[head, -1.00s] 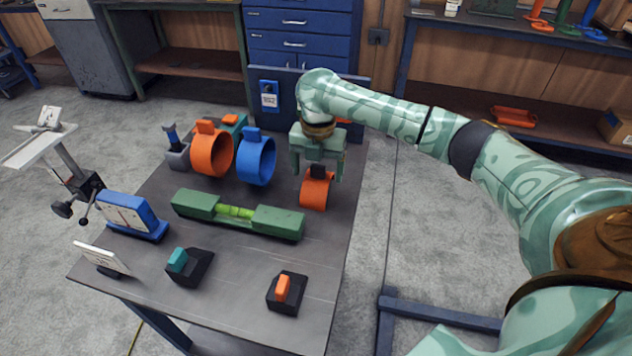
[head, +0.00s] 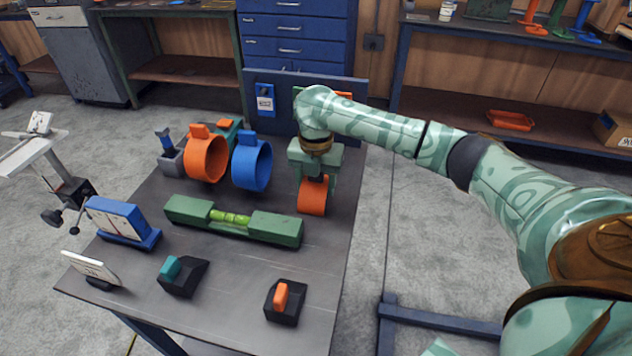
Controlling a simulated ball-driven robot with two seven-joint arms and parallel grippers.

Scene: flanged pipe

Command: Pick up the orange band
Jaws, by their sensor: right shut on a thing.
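An orange band (head: 312,199), a short open ring, stands on the right part of the dark workbench. My right gripper (head: 314,179) points down at its top and is shut on it there. The fingers cover the band's upper part, and I cannot tell whether it is clear of the bench. A second orange band (head: 208,158) stands to the left with a block on top, beside a similar blue band (head: 252,163). My left gripper is not in view.
A green spirit level (head: 234,220) lies in front of the bands. A blue gauge box (head: 122,222), a teal switch (head: 170,268) and an orange switch (head: 281,296) stand nearer. An upright blue panel (head: 290,92) stands at the bench's back edge.

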